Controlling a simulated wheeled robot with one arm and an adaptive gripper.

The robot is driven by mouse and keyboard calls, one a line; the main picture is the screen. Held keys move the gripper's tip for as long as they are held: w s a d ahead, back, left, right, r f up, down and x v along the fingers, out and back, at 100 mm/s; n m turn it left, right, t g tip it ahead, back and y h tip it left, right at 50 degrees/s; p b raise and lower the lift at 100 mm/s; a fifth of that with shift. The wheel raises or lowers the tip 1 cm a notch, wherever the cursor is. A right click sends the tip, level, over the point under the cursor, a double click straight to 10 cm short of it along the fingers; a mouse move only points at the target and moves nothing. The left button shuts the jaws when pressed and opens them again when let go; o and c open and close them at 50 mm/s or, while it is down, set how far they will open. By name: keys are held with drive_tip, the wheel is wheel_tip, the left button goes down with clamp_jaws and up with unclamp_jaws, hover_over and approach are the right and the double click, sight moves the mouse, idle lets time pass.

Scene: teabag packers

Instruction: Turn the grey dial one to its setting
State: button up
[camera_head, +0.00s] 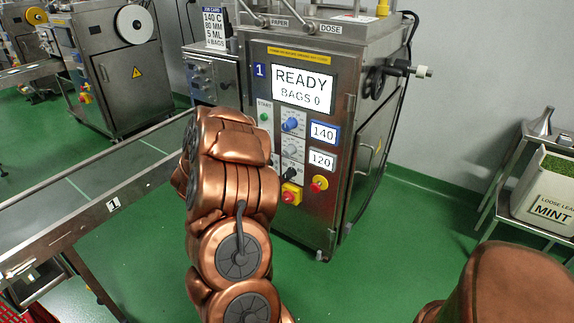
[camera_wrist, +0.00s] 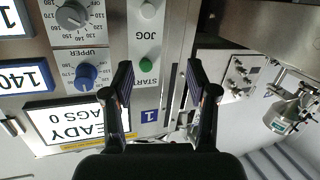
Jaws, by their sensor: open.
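The grey dial (camera_head: 291,149) is on the front panel of machine 1, below the blue dial (camera_head: 292,124). A display (camera_head: 321,160) beside the grey dial reads 120. In the upside-down wrist view the grey dial (camera_wrist: 72,15) is at the top left, with a numbered scale around it. The blue dial also shows there (camera_wrist: 87,76), marked UPPER. My gripper (camera_wrist: 158,80) is open and empty, its fingers apart in front of the panel near the green START button (camera_wrist: 146,66). It is not on the grey dial. In the head view my arm hides the gripper.
The display (camera_head: 325,133) by the blue dial reads 140. The screen (camera_head: 303,90) reads READY, BAGS 0. A job card (camera_head: 215,28) lists 140 C, 80 MM, 5 ML. A red stop button (camera_head: 290,194) is lower on the panel. A conveyor (camera_head: 75,195) runs left.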

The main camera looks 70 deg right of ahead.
sight(285, 154)
drive_tip(key=s+d+f+g, duration=0.1)
drive_tip(key=s, duration=0.2)
drive_tip(key=s+d+f+m+g+h+b, duration=0.1)
drive_tip(key=s+d+g, duration=0.1)
drive_tip(key=s, duration=0.2)
drive_tip(key=s+d+f+g+b, duration=0.1)
drive_tip(key=s+f+g, duration=0.1)
drive_tip(key=s, duration=0.1)
drive_tip(key=shift+s+d+m, duration=0.25)
drive_tip(key=shift+s+m, duration=0.1)
drive_tip(key=shift+m, duration=0.05)
drive_tip(key=x, duration=0.2)
drive_tip(key=b+x, duration=0.1)
drive_tip(key=x, duration=0.4)
drive_tip(key=shift+d+r, duration=0.15)
drive_tip(key=shift+r, duration=0.2)
clamp_jaws()
